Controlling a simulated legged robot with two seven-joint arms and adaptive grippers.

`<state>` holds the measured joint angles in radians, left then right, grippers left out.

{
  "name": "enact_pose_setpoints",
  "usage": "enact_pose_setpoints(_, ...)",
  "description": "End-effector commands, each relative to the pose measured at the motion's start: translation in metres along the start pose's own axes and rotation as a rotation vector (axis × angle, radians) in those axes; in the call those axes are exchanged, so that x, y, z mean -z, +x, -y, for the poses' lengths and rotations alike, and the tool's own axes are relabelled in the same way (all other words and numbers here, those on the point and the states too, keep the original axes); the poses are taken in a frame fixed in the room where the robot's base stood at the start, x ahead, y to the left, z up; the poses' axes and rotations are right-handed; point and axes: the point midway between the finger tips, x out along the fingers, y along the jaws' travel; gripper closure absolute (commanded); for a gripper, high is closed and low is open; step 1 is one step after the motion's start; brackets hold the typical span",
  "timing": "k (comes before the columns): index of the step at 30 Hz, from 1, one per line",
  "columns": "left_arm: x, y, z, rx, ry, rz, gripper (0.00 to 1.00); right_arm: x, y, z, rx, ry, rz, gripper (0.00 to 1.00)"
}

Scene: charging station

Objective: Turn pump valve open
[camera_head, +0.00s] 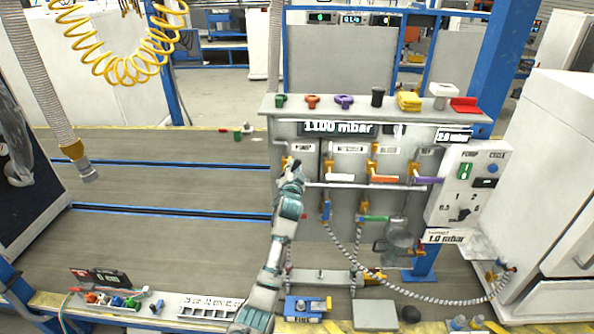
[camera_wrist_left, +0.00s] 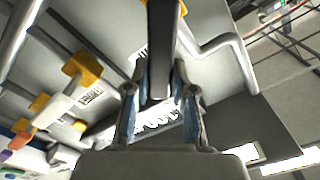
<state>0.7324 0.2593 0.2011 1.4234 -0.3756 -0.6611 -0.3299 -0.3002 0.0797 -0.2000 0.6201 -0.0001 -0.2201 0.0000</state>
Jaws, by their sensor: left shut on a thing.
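The pump valve sits under the PUMP label (camera_head: 303,147) at the left end of the valve row on the grey panel. Its yellow body (camera_head: 287,162) shows only in part behind my left gripper (camera_head: 293,172). In the left wrist view, my left gripper (camera_wrist_left: 160,92) is shut on the valve's dark grey handle (camera_wrist_left: 158,45), with one finger on each side. The handle stretches from between the fingers towards the top of that view. My right gripper is in neither view.
Right of the pump valve are valves with a white handle (camera_head: 341,177), an orange handle (camera_head: 384,179) and a purple handle (camera_head: 428,180). A grey rail (camera_head: 330,186) runs just below. A hose (camera_head: 400,292) hangs lower. The grey floor left of the panel (camera_head: 190,185) is mostly clear.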

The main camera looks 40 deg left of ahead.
Motion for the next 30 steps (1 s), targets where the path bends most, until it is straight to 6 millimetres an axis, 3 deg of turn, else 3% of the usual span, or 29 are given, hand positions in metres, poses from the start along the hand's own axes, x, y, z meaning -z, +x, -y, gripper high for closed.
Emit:
enact_pose_setpoints(18,-0.014,0.000,0.020,-0.012,-0.532,0.019,1.00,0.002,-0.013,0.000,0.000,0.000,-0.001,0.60)
enact_pose_setpoints(30,-0.020,0.000,0.026,-0.010,-0.685,0.020,1.00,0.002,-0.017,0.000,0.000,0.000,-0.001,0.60)
